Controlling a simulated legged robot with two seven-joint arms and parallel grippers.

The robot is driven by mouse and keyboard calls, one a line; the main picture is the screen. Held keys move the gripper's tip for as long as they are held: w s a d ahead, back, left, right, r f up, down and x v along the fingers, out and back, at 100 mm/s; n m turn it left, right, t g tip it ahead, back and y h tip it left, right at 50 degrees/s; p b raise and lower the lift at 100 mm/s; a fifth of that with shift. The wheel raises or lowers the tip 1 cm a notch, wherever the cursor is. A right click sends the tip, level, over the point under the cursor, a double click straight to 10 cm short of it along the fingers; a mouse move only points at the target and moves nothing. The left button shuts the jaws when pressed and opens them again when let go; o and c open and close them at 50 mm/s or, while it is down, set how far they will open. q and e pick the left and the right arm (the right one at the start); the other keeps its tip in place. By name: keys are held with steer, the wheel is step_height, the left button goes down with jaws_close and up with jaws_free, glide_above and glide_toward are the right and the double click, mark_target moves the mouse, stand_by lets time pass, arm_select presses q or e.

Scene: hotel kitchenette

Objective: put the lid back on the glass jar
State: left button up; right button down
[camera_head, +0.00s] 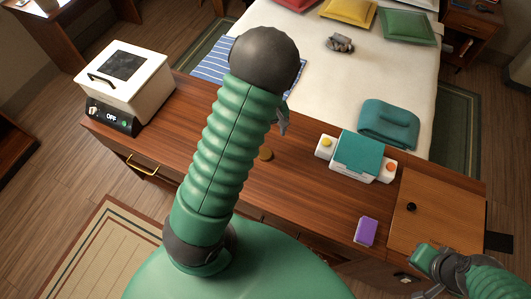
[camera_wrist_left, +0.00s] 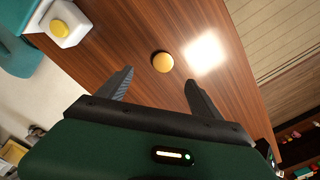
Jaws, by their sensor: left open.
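A small round tan disc (camera_head: 265,153), which looks like the lid, lies on the wooden desk beside my left arm. In the left wrist view the disc (camera_wrist_left: 163,62) lies on the desk just beyond my left gripper (camera_wrist_left: 160,77), roughly between the two fingertips in the picture. My left gripper is open and empty. In the head view only a grey part of my left gripper (camera_head: 282,118) shows; my arm covers the rest. I cannot make out the glass jar in either view; my arm may hide it. My right arm's end (camera_head: 430,264) is at the lower right, its fingers unclear.
A white appliance (camera_head: 127,82) marked OFF stands at the desk's left end. A teal-topped white unit (camera_head: 358,156), a purple block (camera_head: 366,232) and a brown board with a black knob (camera_head: 440,215) are at the right. The bed (camera_head: 300,60) adjoins the far edge.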

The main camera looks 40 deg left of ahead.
arm_select(q)
step_height(320, 180, down, 4)
glide_above(265, 153)
steer(key=f, duration=0.6)
steer(key=shift+w+d, duration=0.1)
steer(key=shift+d, duration=0.5)
steer(key=shift+f+p, duration=0.2)
steer(key=shift+p, duration=0.2)
steer(key=f, duration=0.2)
steer(key=a+f+p, duration=0.1)
steer(key=f, duration=0.1)
steer(key=shift+a, duration=0.1)
steer(key=shift+a+f, duration=0.2)
steer(key=shift+f, duration=0.2)
arm_select(e)
steer(key=shift+a+r, duration=0.35)
steer(key=shift+r, duration=0.5)
arm_select(q)
steer(key=shift+d, duration=0.15)
steer(key=shift+c, duration=0.3)
arm_select(e)
steer(key=shift+d, duration=0.15)
